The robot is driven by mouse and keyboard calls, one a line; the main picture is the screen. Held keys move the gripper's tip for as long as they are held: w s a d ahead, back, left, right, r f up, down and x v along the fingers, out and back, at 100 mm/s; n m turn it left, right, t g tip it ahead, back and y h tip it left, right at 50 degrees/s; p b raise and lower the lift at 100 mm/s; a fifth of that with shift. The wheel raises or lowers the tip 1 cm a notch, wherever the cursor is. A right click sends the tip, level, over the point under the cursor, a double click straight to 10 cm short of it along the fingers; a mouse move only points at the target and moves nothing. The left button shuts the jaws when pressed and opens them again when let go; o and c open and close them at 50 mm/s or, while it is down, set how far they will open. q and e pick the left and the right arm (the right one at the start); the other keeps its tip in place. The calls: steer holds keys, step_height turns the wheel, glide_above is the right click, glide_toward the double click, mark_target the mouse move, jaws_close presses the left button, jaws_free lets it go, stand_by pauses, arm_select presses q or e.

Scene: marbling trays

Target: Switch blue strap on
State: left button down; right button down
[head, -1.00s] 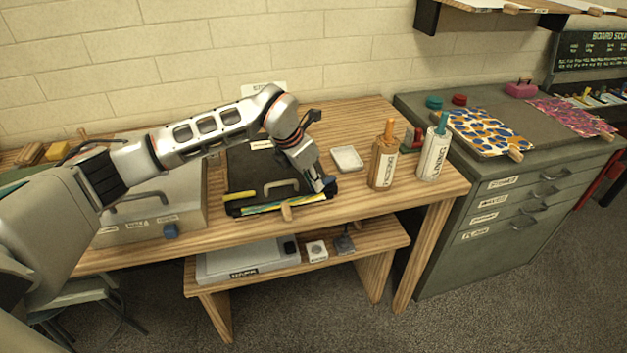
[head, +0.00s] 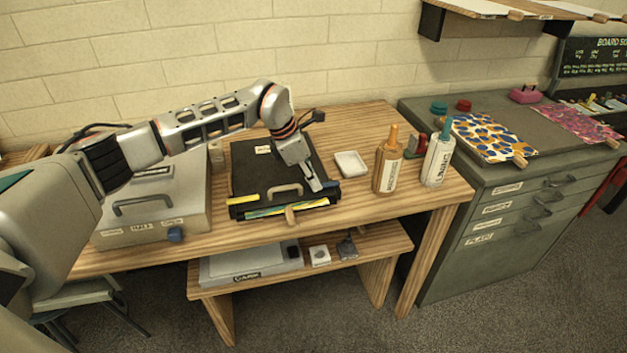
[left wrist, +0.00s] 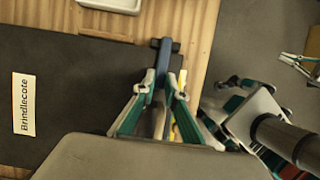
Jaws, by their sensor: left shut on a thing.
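The black portfolio (head: 245,165) lies flat on the wooden table, with a handle and colourful sheets at its front edge. A yellow strap (head: 243,200) is at its front left and the blue strap (head: 331,184) at its front right. My left gripper (head: 317,186) reaches down onto the front right corner. In the left wrist view, its fingers (left wrist: 163,92) are closed on the blue strap (left wrist: 163,58), which extends beyond the fingertips. The fingers hide part of the strap.
A white dish (head: 351,163), a brown bottle (head: 387,168) and a white bottle (head: 436,165) stand right of the portfolio. A grey case (head: 150,215) is on its left. A wooden peg (head: 290,215) sticks out at the front. A lower shelf (head: 375,245) is below.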

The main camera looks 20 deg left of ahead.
arm_select(q)
steer(key=shift+w, duration=0.1)
steer(key=c, duration=2)
jaws_free()
steer(key=shift+c, duration=0.2)
steer(key=shift+r, duration=0.1)
steer(key=v, duration=1.2)
